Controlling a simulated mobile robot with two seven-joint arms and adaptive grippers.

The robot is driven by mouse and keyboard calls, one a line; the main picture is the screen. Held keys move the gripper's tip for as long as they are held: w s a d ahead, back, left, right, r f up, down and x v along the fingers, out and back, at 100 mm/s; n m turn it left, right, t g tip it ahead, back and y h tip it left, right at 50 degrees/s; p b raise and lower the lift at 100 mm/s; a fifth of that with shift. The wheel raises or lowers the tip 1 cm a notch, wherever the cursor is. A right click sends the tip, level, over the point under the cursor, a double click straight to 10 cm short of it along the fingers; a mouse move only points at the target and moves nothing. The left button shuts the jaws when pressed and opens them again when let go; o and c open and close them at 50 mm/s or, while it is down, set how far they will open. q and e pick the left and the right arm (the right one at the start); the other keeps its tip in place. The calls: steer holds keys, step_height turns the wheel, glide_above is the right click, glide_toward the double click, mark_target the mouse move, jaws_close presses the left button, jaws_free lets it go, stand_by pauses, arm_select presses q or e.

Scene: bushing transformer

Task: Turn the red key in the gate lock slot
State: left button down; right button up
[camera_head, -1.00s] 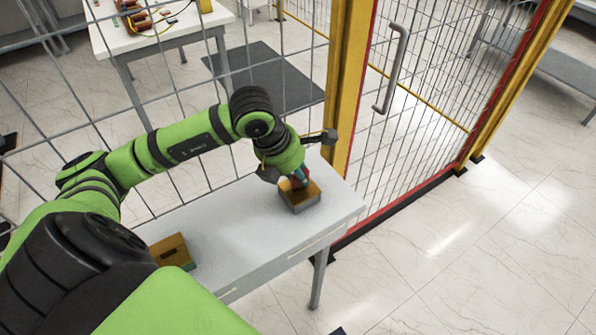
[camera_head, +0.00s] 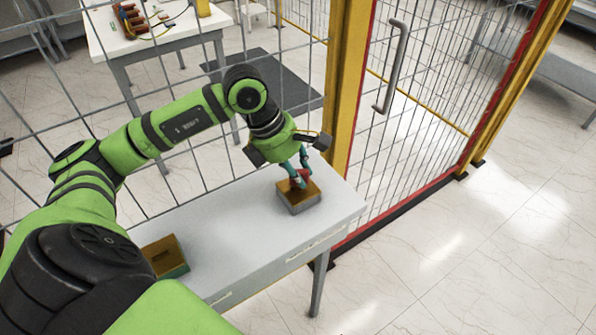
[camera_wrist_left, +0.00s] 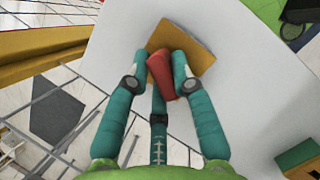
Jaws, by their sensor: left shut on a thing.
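The red key (camera_wrist_left: 161,75) stands in the gate lock (camera_wrist_left: 198,52), a box with an orange-brown top and grey sides. In the head view the lock (camera_head: 299,202) sits near the right end of the white table, and the red key (camera_head: 301,177) shows between the fingers. My left gripper (camera_head: 298,177) reaches down from above and is shut on the key. In the left wrist view its teal fingers (camera_wrist_left: 161,74) lie on both sides of the key. The slot itself is hidden. My right gripper is not in view.
A second box (camera_head: 164,257), brown-topped with a green side, sits at the left on the white table (camera_head: 235,225). A wire fence runs behind the table. A yellow post (camera_head: 346,90) and a gate with a grey handle (camera_head: 391,68) stand at the right.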

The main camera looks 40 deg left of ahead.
arm_select(q)
steer(key=shift+w+m+g+h+b, duration=0.1)
steer(key=shift+m+g+h+b, duration=0.35)
steer(key=shift+m, duration=0.75)
steer(key=m+g, duration=0.1)
steer(key=m, duration=0.2)
steer(key=shift+d+m+b, duration=0.1)
steer(key=shift+m+b, duration=0.2)
steer(key=shift+b, duration=0.1)
steer(key=m+g+b, duration=0.1)
steer(key=m+g, duration=0.1)
steer(key=m, duration=0.2)
steer(key=shift+d+b, duration=0.1)
steer(key=shift+b, duration=0.25)
steer(key=c, duration=1)
jaws_free()
steer(key=shift+m, duration=0.3)
